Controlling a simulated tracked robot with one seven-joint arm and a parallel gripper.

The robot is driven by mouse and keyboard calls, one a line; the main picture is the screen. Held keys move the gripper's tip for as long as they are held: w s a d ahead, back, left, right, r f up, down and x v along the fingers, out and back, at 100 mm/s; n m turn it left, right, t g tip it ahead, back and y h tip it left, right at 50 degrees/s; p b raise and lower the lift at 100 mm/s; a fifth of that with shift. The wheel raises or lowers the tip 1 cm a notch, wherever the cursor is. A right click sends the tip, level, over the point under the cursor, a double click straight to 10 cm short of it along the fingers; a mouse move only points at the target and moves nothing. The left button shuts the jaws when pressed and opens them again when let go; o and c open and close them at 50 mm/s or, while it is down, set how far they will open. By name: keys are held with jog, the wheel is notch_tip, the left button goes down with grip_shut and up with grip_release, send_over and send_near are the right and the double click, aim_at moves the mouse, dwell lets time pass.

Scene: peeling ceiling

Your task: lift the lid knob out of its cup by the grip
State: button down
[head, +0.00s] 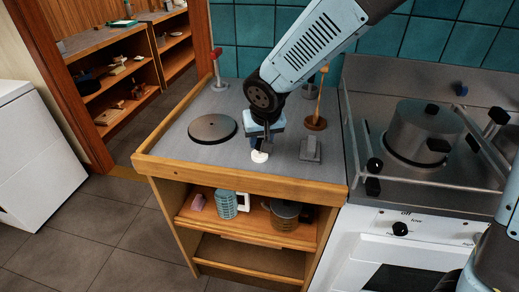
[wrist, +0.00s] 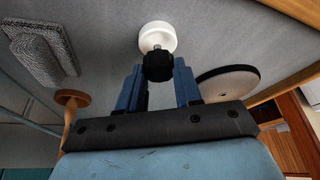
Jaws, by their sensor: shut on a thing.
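The lid knob (wrist: 158,66) is a black ribbed grip with a short metal stem, seen in the wrist view between my gripper's fingertips. My gripper (wrist: 159,84) has two blue fingers and is shut on the black grip. In the head view my gripper (head: 262,138) points down over the counter. The small white round cup (wrist: 158,37) lies just beyond the knob, in line with its stem. It also shows in the head view (head: 259,156) right below my fingers. I cannot tell how much of the stem sits inside the cup.
On the grey counter (head: 180,150) a dark round disc (head: 212,128) lies to the left and a grey block (head: 310,149) to the right. A wooden stand (head: 316,123) is behind. A stove with a metal pot (head: 420,132) stands at the right.

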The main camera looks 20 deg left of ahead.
aim_at(260, 142)
jog(key=shift+r, duration=1.65)
